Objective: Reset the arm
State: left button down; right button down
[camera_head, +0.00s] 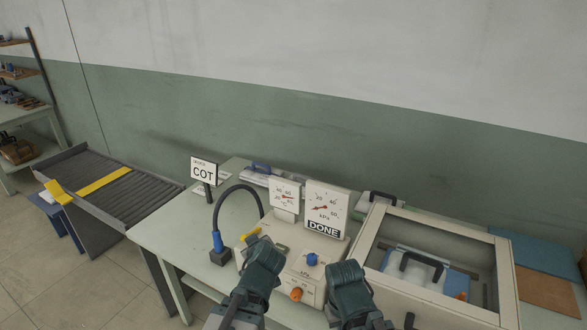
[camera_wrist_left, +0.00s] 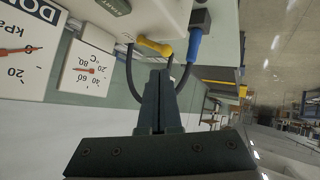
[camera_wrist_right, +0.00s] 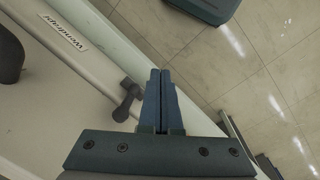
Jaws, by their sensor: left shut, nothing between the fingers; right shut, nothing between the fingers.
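My left gripper (camera_head: 262,250) is above the front of the cream machine on the green table. It is shut and empty, and its closed fingers also show in the left wrist view (camera_wrist_left: 158,85). My right gripper (camera_head: 346,270) is beside it to the right, in front of the machine and close to the glass-topped case. It is shut and empty, and its closed fingers show in the right wrist view (camera_wrist_right: 160,85) with floor tiles beyond. Neither gripper visibly holds anything. My arms come in from the bottom edge.
The machine has two gauges, a DONE sign (camera_head: 323,228), a blue knob (camera_head: 312,259) and an orange knob (camera_head: 296,294). A blue-ended hose (camera_head: 218,243) stands left. A COT sign (camera_head: 203,173) is behind it. The glass-topped case (camera_head: 505,265) is right; a roller conveyor (camera_head: 125,190) is left.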

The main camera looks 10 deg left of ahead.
pick_arm(q)
jog(key=s+d+f+m+g+h, duration=0.2)
jog(key=s+d+f+m+g, duration=0.2)
jog(key=s, duration=0.5)
jog(key=s+d+f+m+g+h, duration=0.1)
jog(key=s+d+f+m+g, duration=0.4)
jog(key=s+d+m, duration=0.4)
jog(key=shift+s+d+g+h, duration=0.4)
jog(key=shift+d+g, duration=0.1)
jog(key=shift+d, duration=0.4)
